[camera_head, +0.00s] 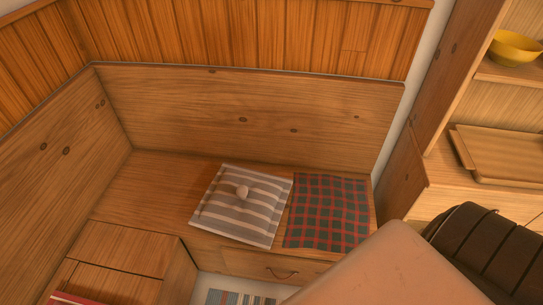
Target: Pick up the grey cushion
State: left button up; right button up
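The grey cushion (229,212) lies on the wooden corner bench, near the middle of the head view. It is squarish, with lighter and darker grey-beige stripes and piped edges. A pale round knob or button (243,192) sits near its middle. Its front edge lies at the bench's front edge. Nothing covers it. Neither of my grippers shows in the head view, and nothing is touching the cushion from above.
A dark red-and-green plaid cloth or flat cushion (327,212) lies just right of the grey one. The bench seat (160,185) is bare to the left. A tan slab-like shape (390,270) and a dark ribbed form (490,250) fill the lower right. Shelves stand right.

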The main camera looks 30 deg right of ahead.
aim_at(245, 205)
jog(key=z, duration=0.75)
jog(key=l+u, duration=0.4)
